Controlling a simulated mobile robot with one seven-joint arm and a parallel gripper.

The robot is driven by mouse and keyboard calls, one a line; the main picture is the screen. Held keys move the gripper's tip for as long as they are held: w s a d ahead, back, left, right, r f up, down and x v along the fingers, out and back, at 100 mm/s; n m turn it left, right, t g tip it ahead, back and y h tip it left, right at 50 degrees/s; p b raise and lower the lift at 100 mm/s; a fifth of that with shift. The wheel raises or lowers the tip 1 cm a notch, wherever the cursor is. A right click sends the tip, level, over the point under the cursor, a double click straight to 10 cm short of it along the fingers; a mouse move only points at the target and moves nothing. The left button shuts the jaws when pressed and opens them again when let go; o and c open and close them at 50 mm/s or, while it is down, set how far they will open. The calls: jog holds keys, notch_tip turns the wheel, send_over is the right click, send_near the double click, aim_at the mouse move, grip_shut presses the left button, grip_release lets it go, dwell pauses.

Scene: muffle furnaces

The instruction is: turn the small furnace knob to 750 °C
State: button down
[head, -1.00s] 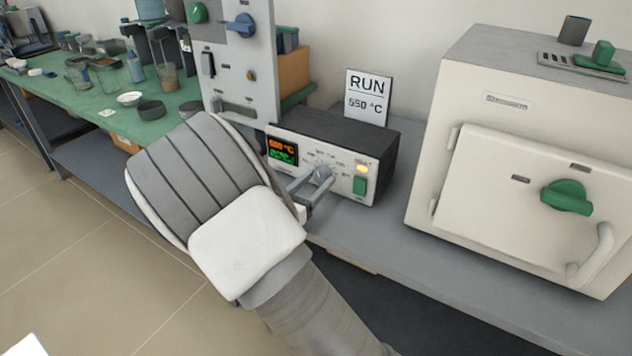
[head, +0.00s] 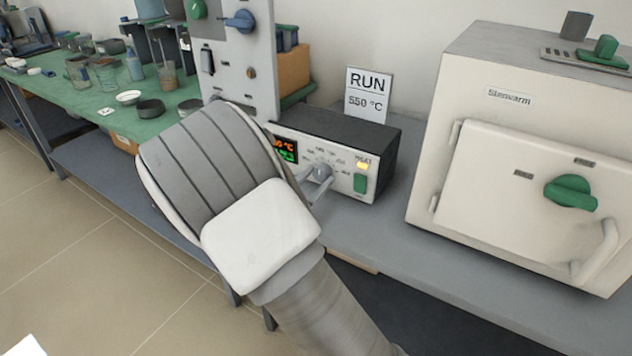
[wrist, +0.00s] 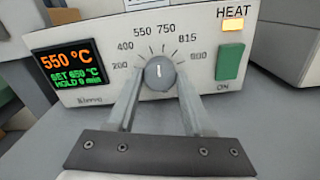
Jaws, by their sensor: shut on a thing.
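The small furnace controller (head: 340,140) is a light box with a dark top on the bench. Its grey round knob (wrist: 160,72) shows in the wrist view with its white mark pointing nearly straight up, between the 550 and 750 labels. My gripper (wrist: 160,88) has its two grey fingers shut on the knob from both sides. The display (wrist: 70,70) reads 550 °C in orange, with SET 650 °C and HOLD 0 min in green. In the head view my wrist hides part of the display and panel.
A sign (head: 369,95) behind the controller reads RUN 550 °C. The orange HEAT lamp (wrist: 233,13) is lit above a green switch (wrist: 230,61). A large furnace (head: 520,150) with a green knob stands right. A grey panel (head: 238,60) rises left, beside the green bench with glassware (head: 60,110).

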jog(key=shift+f+m+b, duration=0.1)
jog(key=shift+m+b, duration=0.5)
jog(key=shift+m, duration=0.6)
jog(key=shift+c, duration=1.4)
grip_release()
jog(key=p+v, duration=0.4)
jog(key=v, duration=1.3)
jog(key=shift+s, duration=0.25)
